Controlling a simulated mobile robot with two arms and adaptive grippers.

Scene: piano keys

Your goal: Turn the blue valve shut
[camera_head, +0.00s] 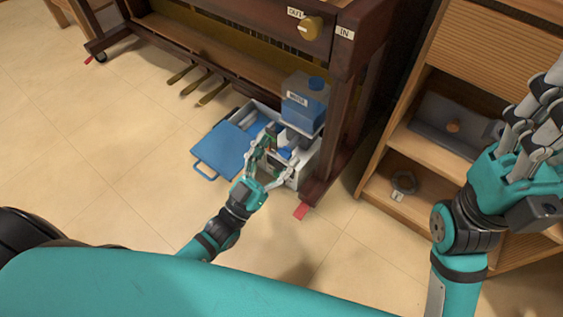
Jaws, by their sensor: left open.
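My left gripper (275,147) is open, with its fingers spread in front of a small white case under the piano. A small blue part (285,153) shows between and behind the fingers. I cannot tell whether it is the blue valve, or whether the fingers touch it. A blue tank with a label (303,100) stands just behind it. My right gripper (535,105) is raised at the right edge, in front of the wooden shelf and away from the case. Its fingers overlap, so its opening is unclear.
The dark wooden piano (235,50) frames the case, and its right leg (335,150) is close beside my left gripper. A blue lid with a handle (228,145) lies left of the case. A shelf (425,150) holds a dark bin and a ring. The tiled floor at left is clear.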

